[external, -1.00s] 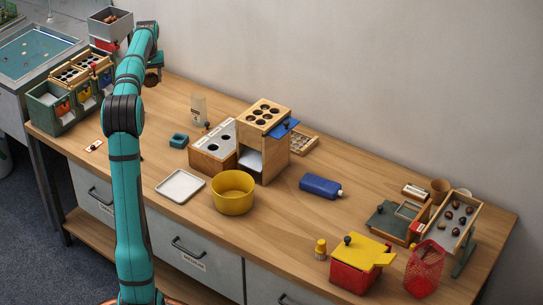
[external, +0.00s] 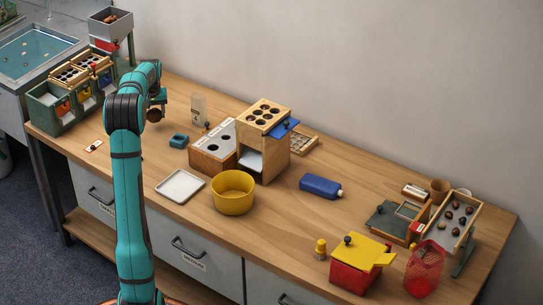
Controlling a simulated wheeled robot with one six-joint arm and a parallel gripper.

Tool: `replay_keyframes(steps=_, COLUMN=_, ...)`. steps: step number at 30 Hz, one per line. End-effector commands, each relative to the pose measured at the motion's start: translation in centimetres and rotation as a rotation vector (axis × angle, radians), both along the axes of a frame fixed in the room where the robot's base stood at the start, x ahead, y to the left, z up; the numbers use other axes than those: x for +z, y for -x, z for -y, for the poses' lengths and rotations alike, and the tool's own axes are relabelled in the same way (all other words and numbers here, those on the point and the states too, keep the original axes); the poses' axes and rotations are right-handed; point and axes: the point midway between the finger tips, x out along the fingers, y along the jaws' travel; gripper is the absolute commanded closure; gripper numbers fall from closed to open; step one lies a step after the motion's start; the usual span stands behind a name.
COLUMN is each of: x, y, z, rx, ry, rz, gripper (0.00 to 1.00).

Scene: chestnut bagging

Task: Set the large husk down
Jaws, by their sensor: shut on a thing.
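My gripper (external: 157,106) is at the left part of the bench, partly hidden by my arm. It is shut on a brown, rounded thing, the large husk (external: 155,115), which hangs under it. The husk is left of the clear bottle and up-left of the small teal holder. Whether it touches the bench top is hard to tell from this view.
The teal holder (external: 179,141) and clear bottle (external: 199,109) stand to the right. Green bins (external: 50,112) with wooden hole trays are at the left. A white tray (external: 180,186) and yellow pot (external: 233,193) lie nearer. Bare wood (external: 120,160) lies around my arm.

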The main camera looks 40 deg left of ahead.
Motion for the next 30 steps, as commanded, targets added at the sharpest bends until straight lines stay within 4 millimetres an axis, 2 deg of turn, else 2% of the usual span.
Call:
replay_keyframes(steps=7, x=-3.0, y=0.0, z=0.0, rx=0.0, ry=0.001, rz=-0.001, gripper=0.72)
replay_keyframes(steps=20, x=-3.6, y=0.0, z=0.0, rx=0.0, ry=0.0, rz=0.0, gripper=0.72)
replay_keyframes(steps=21, x=-3.6, y=0.0, z=0.0, rx=0.0, ry=0.0, rz=0.0, gripper=0.41)
replay_keyframes(steps=23, x=-3.6, y=0.0, z=0.0, rx=0.0, ry=0.0, rz=0.0, gripper=0.29)
replay_keyframes(steps=30, x=-3.6, y=0.0, z=0.0, rx=0.0, ry=0.0, rz=0.0, gripper=0.27)
